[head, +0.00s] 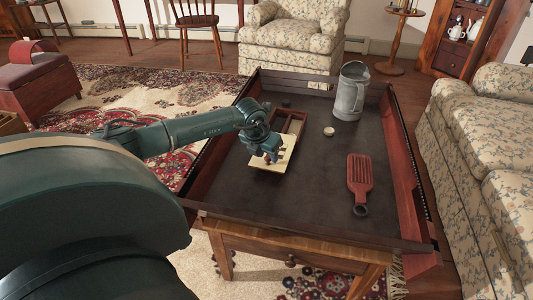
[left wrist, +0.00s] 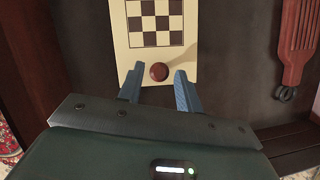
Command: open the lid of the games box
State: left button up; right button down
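The games box (head: 303,122) lies on the dark table top, with open reddish-brown compartments showing at its far part. Its cream lid (head: 286,155) is slid toward me, over the near part. In the left wrist view the lid (left wrist: 122,30) shows a brown and cream checkerboard and a round red-brown knob (left wrist: 159,71). My left gripper (head: 269,157) is over the near end of the lid. In the left wrist view its blue fingers (left wrist: 159,82) are apart, one on each side of the knob, with a gap on both sides. My right gripper is not in view.
A grey metal jug (head: 350,91) and a small round pale piece (head: 329,131) stand right of the box. A red slotted paddle (head: 360,178) lies farther right, also in the left wrist view (left wrist: 298,40). Raised rims edge the table. The near middle is clear.

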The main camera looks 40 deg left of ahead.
pick_arm(q)
jog(key=shift+o, duration=0.9)
jog(key=shift+r, duration=0.25)
jog(key=a+p+v, duration=0.1)
jog(key=p+v, duration=0.3)
jog(key=v, duration=0.8)
jog(key=shift+s+d+r+p, duration=0.15)
jog(key=shift+d+r+p, duration=0.2)
jog(key=shift+d, duration=0.2)
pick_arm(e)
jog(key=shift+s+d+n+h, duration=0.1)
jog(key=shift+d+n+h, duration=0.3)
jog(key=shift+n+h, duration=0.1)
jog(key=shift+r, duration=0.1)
